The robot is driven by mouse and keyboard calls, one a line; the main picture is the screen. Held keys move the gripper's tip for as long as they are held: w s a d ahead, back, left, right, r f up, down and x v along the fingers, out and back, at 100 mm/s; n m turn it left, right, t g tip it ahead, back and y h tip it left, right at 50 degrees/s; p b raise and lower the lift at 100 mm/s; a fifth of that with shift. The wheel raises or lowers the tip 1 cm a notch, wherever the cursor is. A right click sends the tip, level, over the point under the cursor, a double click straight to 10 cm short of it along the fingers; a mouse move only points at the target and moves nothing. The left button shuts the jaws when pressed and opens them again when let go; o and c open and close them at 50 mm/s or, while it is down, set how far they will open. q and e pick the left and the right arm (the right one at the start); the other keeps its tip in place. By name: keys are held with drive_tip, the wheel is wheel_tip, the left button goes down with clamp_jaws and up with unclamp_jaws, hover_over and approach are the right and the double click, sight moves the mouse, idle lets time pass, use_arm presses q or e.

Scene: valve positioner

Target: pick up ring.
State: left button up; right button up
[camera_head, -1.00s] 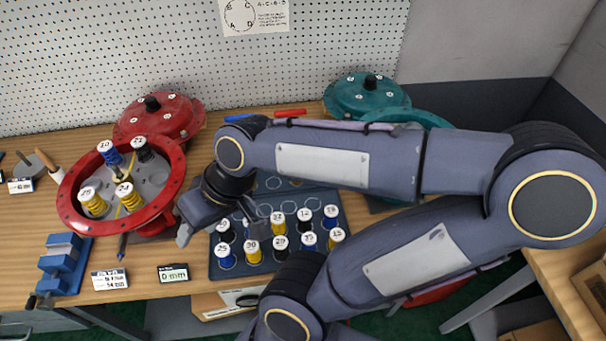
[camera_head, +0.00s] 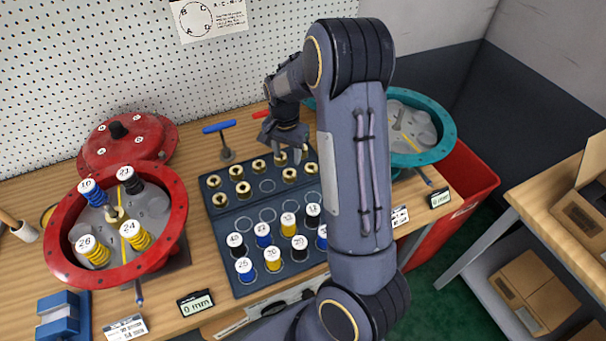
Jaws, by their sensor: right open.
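Several brass rings with dark centres sit in the back rows of a dark tray (camera_head: 222,234). One ring (camera_head: 243,189) is in the second row, another ring (camera_head: 214,181) is at the back left corner, and a ring (camera_head: 289,175) lies just in front of my right gripper. My right gripper (camera_head: 290,153) points down over the back right of the tray, close to the brass rings, with its jaws open. Its fingers partly cover the rings there, and I cannot tell whether they touch one. My left gripper is out of view.
Numbered springs, such as a yellow one (camera_head: 272,261), stand in the tray's front rows. A red housing (camera_head: 60,258) with several springs is at left, with a red cover (camera_head: 128,140) behind. A blue T-handle tool (camera_head: 224,140) stands behind the tray. A teal housing (camera_head: 437,120) is at right.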

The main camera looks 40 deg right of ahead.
sight(289, 169)
wheel_tip(289, 169, down, 7)
drive_tip(key=shift+s+d+f+p, duration=0.1)
drive_tip(key=shift+s+p, duration=0.05)
drive_tip(key=shift+p, duration=0.65)
drive_tip(key=shift+c, duration=0.2)
drive_tip(key=c, duration=0.7)
drive_tip(key=shift+c, duration=0.3)
